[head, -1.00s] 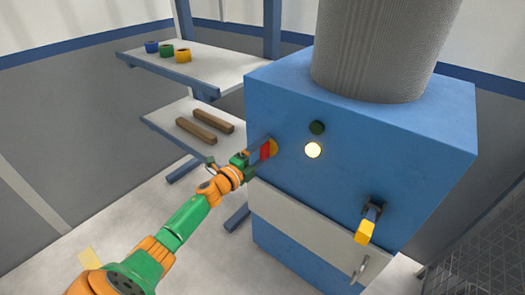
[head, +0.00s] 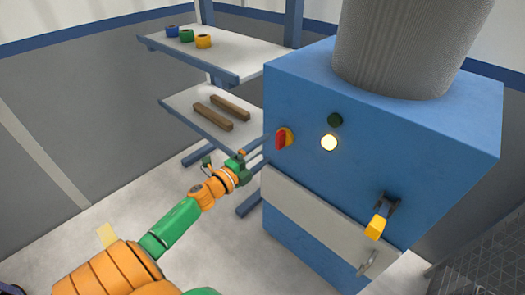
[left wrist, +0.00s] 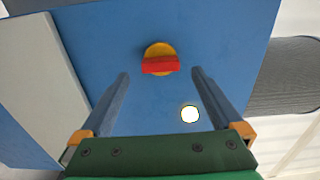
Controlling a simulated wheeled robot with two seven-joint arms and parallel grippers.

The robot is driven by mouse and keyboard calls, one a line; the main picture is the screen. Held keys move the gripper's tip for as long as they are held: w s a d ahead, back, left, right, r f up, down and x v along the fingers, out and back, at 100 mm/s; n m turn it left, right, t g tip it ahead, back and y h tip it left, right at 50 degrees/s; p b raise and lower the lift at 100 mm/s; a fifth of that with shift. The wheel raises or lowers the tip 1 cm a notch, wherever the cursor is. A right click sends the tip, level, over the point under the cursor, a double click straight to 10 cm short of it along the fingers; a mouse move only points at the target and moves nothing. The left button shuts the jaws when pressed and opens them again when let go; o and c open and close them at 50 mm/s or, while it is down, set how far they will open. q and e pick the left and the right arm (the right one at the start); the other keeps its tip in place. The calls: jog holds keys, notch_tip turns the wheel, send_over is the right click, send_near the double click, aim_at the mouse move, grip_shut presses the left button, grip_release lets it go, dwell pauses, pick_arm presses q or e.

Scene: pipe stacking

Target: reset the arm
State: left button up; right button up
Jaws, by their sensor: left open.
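My left arm reaches in from the left in the head view. Its green and orange left gripper (head: 263,151) is open and empty, just left of and below a red rotary switch (head: 281,139) on a yellow round base. In the left wrist view the switch (left wrist: 159,66) lies ahead between the two spread blue-grey fingers, with a visible gap from them. The switch is on the front of a blue cabinet (head: 300,95). My right gripper is not in view.
A lit round button (head: 329,143) and a dark green button (head: 335,120) are beside the switch. A yellow-handled lever (head: 376,227) projects lower right. Behind, a shelf (head: 240,44) holds three rings, with two brown bars (head: 222,115) below. Open floor lies left.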

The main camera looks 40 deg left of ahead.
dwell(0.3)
pick_arm(q)
jog(key=s+d+f+n+g+y+p, duration=0.15)
jog(key=s+f+n+g+p, duration=0.35)
jog(key=s+f, duration=0.5)
jog(key=s+d+f+n+g+y+p, duration=0.1)
jog(key=s+d+f+n+g+p, duration=0.35)
jog(key=f, duration=0.85)
jog(key=s+d+f+n+g, duration=0.1)
jog(key=s+d+n+g, duration=0.1)
jog(key=s, duration=0.6)
jog(key=s+d+f+n+g+h+p, duration=0.1)
jog(key=s+d+f+n+g, duration=0.1)
jog(key=s, duration=0.6)
jog(key=s+d+f+n+g+p, duration=0.1)
jog(key=s+d+f+n+g, duration=0.1)
jog(key=s, duration=0.6)
jog(key=d+n+g, duration=0.1)
jog(key=d, duration=0.1)
jog(key=shift+s+d+f, duration=0.2)
jog(key=shift+d+f, duration=0.05)
jog(key=shift+d, duration=0.15)
